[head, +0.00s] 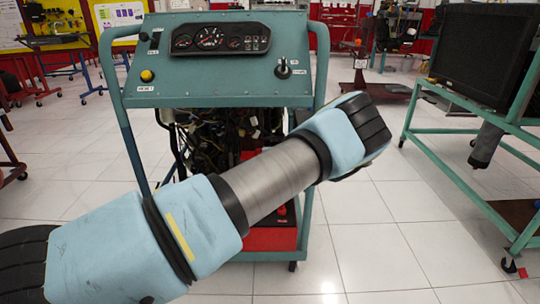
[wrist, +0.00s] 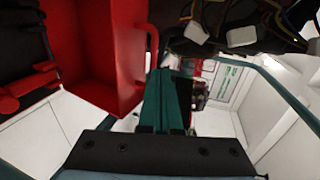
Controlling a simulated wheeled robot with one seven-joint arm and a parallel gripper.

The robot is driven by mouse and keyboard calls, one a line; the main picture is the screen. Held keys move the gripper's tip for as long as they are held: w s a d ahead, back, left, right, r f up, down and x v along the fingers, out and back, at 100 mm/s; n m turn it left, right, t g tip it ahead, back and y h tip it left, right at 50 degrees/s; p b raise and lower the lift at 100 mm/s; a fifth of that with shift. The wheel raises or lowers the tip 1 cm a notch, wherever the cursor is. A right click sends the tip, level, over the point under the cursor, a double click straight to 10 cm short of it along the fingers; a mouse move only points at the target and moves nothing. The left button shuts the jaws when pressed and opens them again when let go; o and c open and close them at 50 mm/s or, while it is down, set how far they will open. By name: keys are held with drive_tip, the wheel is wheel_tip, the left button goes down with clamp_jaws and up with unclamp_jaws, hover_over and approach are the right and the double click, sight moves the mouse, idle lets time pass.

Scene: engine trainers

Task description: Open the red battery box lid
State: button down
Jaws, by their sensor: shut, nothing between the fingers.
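The red battery box (head: 272,238) sits low in the teal engine trainer, partly hidden behind my arm in the head view. In the wrist view its red body (wrist: 105,50) fills the upper left, with a thin handle-like edge on its right side. In the head view my own arm hides the gripper.
The engine trainer's panel (head: 215,60) carries gauges and a yellow button. Wiring (wrist: 235,20) hangs close at the wrist view's top right. A monitor stand (head: 470,110) stands right. White floor tiles are clear at right front.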

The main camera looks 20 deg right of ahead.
drive_tip(key=r+v, duration=0.1)
drive_tip(key=v, duration=0.9)
drive_tip(key=a+n+g+y, duration=0.6)
drive_tip(key=a+n, duration=0.7)
drive_tip(key=a, duration=1)
drive_tip(key=s+a+r+n+g, duration=0.6)
drive_tip(key=s+a+r+n, duration=0.45)
drive_tip(key=s+a, duration=0.65)
wheel_tip(320, 180, up, 22)
drive_tip(key=m+p, duration=0.2)
drive_tip(key=p, duration=1.8)
drive_tip(key=shift+s+d, duration=0.2)
drive_tip(key=shift+d, duration=0.1)
drive_tip(key=c, duration=1.6)
unclamp_jaws()
drive_tip(key=shift+f, duration=0.15)
